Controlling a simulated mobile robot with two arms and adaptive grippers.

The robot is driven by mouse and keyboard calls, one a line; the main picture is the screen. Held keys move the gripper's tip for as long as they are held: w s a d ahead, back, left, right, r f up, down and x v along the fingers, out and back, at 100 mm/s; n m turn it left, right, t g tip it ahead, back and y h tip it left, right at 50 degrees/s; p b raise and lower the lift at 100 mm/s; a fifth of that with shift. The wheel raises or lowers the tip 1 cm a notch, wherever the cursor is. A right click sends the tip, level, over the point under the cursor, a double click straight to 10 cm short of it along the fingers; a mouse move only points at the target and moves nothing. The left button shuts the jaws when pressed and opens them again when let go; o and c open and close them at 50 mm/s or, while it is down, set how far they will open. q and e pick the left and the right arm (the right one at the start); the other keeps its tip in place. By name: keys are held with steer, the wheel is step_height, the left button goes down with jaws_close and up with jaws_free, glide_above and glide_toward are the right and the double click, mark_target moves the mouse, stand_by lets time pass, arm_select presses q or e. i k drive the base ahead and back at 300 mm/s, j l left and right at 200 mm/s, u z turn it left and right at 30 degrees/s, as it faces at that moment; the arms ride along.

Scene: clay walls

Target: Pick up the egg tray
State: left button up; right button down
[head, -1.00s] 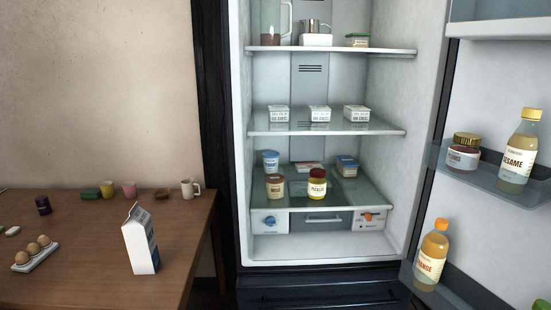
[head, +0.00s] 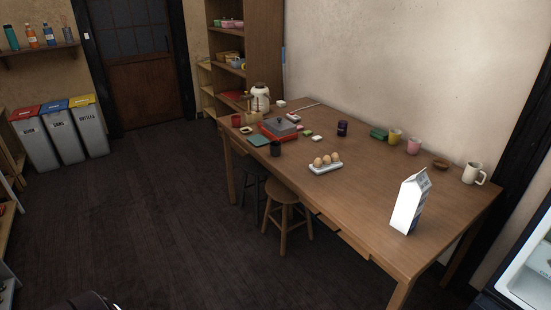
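The egg tray (head: 325,167) is a small pale tray holding several brown eggs. It sits on the wooden table (head: 370,196), near the table's front long edge, at about the middle of the head view. Nothing covers it. Neither of my grippers shows in the head view, so their state is hidden.
A milk carton (head: 408,204) stands upright to the right of the tray. Mugs, a bowl (head: 440,163) and a dark jar (head: 342,128) stand farther back. Stools (head: 286,207) are by the front edge. Open dark floor (head: 150,215) lies left. The fridge (head: 528,265) is at right.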

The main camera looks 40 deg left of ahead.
mark_target(319, 166)
steer(key=u, duration=0.85)
steer(key=z, duration=0.2)
steer(key=i+j+z, duration=0.15)
steer(key=z, duration=0.15)
steer(key=i+j+z, duration=0.15)
steer(key=j+z, duration=0.5)
steer(key=i+j, duration=0.05)
